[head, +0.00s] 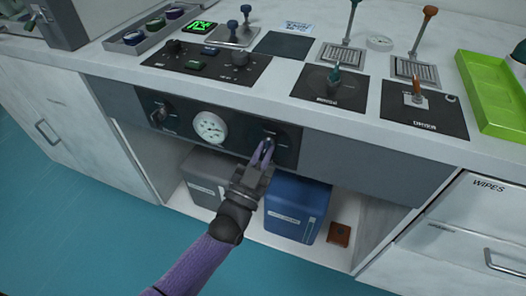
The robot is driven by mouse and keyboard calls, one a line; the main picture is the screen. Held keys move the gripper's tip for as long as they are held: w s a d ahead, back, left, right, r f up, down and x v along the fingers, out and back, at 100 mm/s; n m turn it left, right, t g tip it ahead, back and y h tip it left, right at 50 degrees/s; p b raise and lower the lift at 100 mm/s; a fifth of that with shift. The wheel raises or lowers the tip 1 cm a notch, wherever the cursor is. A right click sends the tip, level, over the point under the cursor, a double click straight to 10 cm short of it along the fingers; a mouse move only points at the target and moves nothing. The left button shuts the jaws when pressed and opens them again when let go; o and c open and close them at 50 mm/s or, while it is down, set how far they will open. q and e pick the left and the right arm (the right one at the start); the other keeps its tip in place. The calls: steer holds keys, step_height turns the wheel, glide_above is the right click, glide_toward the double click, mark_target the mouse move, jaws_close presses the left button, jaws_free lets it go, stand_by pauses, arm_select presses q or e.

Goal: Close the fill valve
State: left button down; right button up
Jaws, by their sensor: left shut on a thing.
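A dark panel (230,146) on the front of the bench carries a round white gauge (210,127) with a valve on each side. The left valve (159,114) has a dark handle. The right valve (269,137) is partly hidden by my left gripper (263,152). The purple fingers of the left gripper are shut on its handle from below. The small labels by the valves are too small to read, so I cannot tell which is the fill valve. The handle's exact angle is hidden. My right gripper is not in view.
Below the panel, an open shelf holds a grey box (203,172), a blue box (296,208) and a small brown item (340,234). On the bench top are levers, dark plates and a green tray (492,105). White drawers stand at both sides.

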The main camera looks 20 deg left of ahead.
arm_select(q)
steer(key=shift+n+y, duration=1)
steer(key=shift+n, duration=0.7)
steer(key=shift+d, duration=0.1)
steer(key=shift+f+n, duration=0.1)
steer(key=shift+n, duration=0.5)
steer(key=c, duration=0.7)
jaws_free()
